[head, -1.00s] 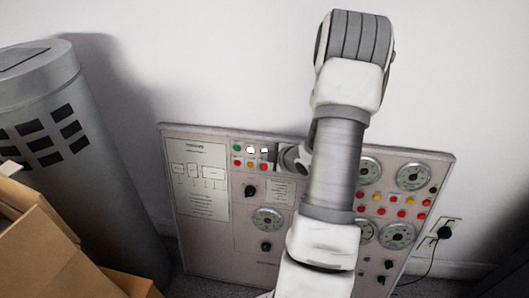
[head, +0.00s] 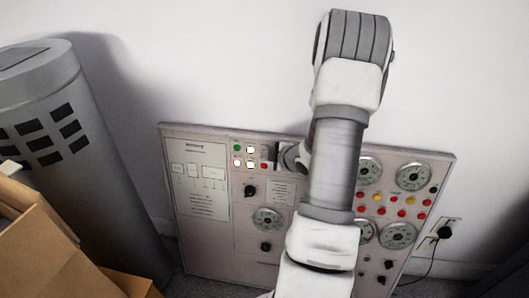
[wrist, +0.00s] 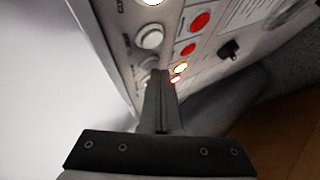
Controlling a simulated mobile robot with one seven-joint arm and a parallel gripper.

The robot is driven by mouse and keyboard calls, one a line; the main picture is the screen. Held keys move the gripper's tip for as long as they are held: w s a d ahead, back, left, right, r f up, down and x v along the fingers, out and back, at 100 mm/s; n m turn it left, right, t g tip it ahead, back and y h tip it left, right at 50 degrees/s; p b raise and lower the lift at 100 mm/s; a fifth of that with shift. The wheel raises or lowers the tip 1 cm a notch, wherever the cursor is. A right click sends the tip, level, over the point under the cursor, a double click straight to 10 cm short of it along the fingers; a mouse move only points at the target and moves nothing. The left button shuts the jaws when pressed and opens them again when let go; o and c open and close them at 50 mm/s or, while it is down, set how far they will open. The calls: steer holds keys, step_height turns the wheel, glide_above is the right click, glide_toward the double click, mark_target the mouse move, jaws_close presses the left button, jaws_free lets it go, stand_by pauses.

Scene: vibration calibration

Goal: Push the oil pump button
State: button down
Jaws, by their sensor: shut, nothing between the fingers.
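The control panel (head: 215,225) leans against the wall. At its upper left is a small button cluster: a green button (head: 237,148), a lit white button (head: 250,150), and below them two bright lit buttons, one at the left (head: 237,162) and one in the middle (head: 250,164), then a red button (head: 263,166). I cannot read which is the oil pump button. My gripper (head: 274,154) is at the cluster's right side, partly hidden by my arm. Contact is unclear.
The panel also has gauges (head: 414,176), red and yellow lamps and black knobs (head: 250,191). A grey cylinder (head: 95,165) and cardboard boxes (head: 45,250) stand at the left. A plug with a cable (head: 445,232) is at the right wall.

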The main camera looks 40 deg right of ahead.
steer(key=shift+s+a+r, duration=0.1)
steer(key=shift+s+a, duration=0.3)
steer(key=shift+a, duration=0.05)
steer(key=s+a, duration=0.1)
steer(key=a, duration=0.1)
steer(key=s+a+r+b, duration=0.1)
steer(key=s, duration=0.1)
steer(key=shift+s+a, duration=0.1)
steer(key=shift+a, duration=0.3)
stand_by(0.7)
